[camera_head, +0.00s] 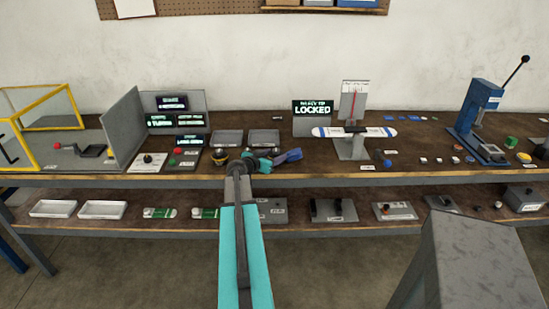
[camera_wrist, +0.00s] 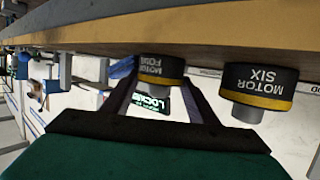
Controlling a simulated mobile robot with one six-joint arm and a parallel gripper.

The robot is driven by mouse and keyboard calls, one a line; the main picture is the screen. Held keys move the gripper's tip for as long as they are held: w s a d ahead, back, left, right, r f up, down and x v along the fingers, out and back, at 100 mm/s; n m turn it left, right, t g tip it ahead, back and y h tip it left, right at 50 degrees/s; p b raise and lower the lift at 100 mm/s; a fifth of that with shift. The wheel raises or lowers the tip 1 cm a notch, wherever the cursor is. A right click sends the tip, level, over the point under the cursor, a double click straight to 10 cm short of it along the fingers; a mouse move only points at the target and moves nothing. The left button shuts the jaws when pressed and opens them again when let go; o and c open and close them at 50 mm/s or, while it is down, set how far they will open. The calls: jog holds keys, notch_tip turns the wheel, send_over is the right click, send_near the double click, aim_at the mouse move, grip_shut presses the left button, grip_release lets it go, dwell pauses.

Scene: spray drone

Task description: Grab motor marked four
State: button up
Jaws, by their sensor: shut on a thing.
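The motor marked four (camera_wrist: 160,70) is a dark cylinder with a yellow band; its label reads upside down in the wrist view. My gripper (camera_wrist: 163,95) has one dark finger on each side of it and is shut on it. The motor still appears at the table surface. A matching motor marked six (camera_wrist: 258,88) stands just to the right in the wrist view, outside the fingers. In the head view my gripper (camera_head: 262,162) is at the table's front edge, and a dark motor with a yellow band (camera_head: 221,154) shows just left of it. My arm hides much of the grasp there.
Two grey trays (camera_head: 228,138) lie behind the gripper. A blue object (camera_head: 290,156) lies close on its right. A stand with a white propeller (camera_head: 354,131) and a "LOCKED" screen (camera_head: 313,107) are further right. A blue press (camera_head: 478,110) stands at far right.

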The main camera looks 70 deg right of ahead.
jog(key=shift+r, duration=0.15)
jog(key=shift+r+b, duration=0.6)
jog(key=shift+r, duration=0.55)
jog(key=s+a+r+b, duration=0.1)
jog(key=s+a+r, duration=0.1)
jog(key=a, duration=0.8)
jog(key=shift+s+a, duration=0.35)
jog(key=shift+a, duration=0.05)
jog(key=shift+a+r, duration=0.1)
jog(key=shift+r, duration=0.05)
jog(key=a+p, duration=0.1)
jog(key=p, duration=0.2)
jog(key=a+p, duration=0.1)
jog(key=p, duration=0.3)
jog(key=shift+s+r, duration=0.15)
jog(key=shift+s, duration=0.15)
jog(key=a+p, duration=0.1)
jog(key=p, duration=0.6)
jog(key=shift+s+a+r, duration=0.1)
jog(key=shift+s+a, duration=0.05)
